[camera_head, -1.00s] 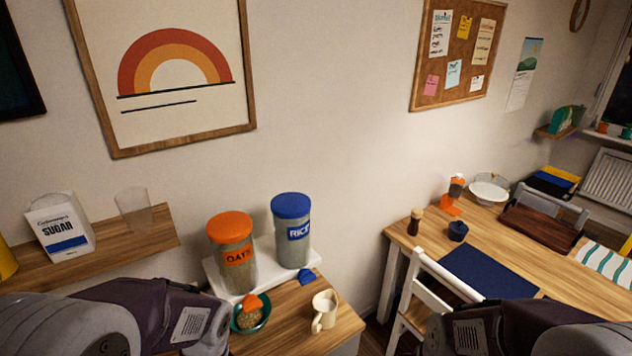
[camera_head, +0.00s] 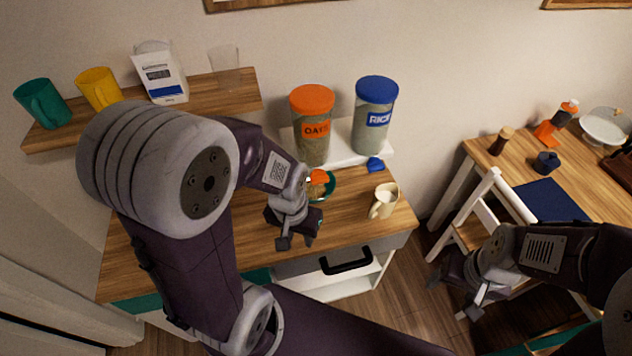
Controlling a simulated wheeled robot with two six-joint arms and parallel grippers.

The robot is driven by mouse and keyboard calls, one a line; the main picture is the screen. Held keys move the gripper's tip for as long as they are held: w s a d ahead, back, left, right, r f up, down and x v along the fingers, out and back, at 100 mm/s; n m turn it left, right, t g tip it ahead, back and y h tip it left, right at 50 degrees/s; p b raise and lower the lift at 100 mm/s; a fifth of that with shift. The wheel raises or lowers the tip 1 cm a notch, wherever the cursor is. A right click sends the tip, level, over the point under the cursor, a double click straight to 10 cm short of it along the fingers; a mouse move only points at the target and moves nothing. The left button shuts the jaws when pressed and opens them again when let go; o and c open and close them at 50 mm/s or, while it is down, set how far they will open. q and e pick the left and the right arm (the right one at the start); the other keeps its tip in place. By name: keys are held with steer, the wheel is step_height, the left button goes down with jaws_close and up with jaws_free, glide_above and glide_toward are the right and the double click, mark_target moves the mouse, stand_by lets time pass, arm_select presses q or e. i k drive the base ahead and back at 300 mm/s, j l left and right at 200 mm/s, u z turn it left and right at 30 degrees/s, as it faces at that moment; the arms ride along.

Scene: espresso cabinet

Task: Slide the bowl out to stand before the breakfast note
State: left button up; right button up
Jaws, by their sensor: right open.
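A small teal bowl (camera_head: 331,187) with an orange thing (camera_head: 319,177) in it stands on the wooden cabinet top, in front of the oats jar (camera_head: 311,127). My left gripper (camera_head: 297,241) is in front of the bowl, over the front part of the top, pointing down; its wrist hides part of the bowl. I cannot tell how far its jaws are apart. My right gripper (camera_head: 448,298) is open and empty, low at the right, in front of the white chair. I cannot make out a breakfast note in view.
A cream mug (camera_head: 383,201) stands right of the bowl. A blue thing (camera_head: 375,164) lies near the rice jar (camera_head: 373,115); both jars stand on a white riser. A shelf (camera_head: 204,92) holds mugs, a sugar box and a glass. The white chair (camera_head: 480,220) and dining table are right.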

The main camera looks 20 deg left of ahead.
mark_target(317, 194)
steer(key=k+j+z, duration=0.15)
steer(key=j, duration=0.2)
steer(key=k+j+z, duration=0.2)
steer(key=j, duration=0.15)
steer(key=k+j+z, duration=0.15)
steer(key=j, duration=0.2)
